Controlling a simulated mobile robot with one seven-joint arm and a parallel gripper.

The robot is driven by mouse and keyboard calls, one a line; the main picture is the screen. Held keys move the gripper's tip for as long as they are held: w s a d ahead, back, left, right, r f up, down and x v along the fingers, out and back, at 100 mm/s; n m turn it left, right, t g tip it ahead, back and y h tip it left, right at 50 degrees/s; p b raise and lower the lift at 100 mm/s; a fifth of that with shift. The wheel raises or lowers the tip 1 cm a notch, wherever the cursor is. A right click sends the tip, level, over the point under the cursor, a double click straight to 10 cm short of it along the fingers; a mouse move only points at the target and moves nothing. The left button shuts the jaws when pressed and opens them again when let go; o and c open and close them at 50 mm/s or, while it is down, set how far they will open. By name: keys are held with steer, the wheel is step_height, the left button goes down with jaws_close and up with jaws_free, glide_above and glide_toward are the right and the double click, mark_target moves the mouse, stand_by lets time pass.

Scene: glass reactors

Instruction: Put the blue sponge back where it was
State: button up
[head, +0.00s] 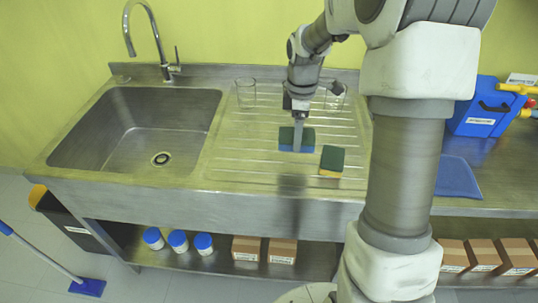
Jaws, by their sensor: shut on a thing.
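The blue sponge (285,143), blue with a dark green top layer, is at the middle of the ribbed metal drainboard (240,160). My gripper (297,146) points down over it and is shut on it, with a grey finger in front of its near face. The sponge looks level and is at or just above the board; I cannot tell whether it touches. A second sponge (331,160), yellow with a dark green top, lies just to its right, apart from it.
Clear glass beakers (246,93) stand along the back of the drainboard. The sink basin (135,130) with a tall faucet (150,40) is at left. A blue case (477,107) and a blue cloth (457,178) are at right. The drainboard's left front is clear.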

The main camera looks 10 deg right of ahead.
steer(key=w+a+f, duration=0.1)
steer(key=a, duration=0.1)
steer(key=w+a+f, duration=0.1)
steer(key=a+f, duration=0.1)
steer(key=w+a+f, duration=0.1)
steer(key=a, duration=0.1)
steer(key=shift+w+a+f, duration=0.15)
steer(key=shift+f, duration=2)
steer(key=shift+f, duration=0.1)
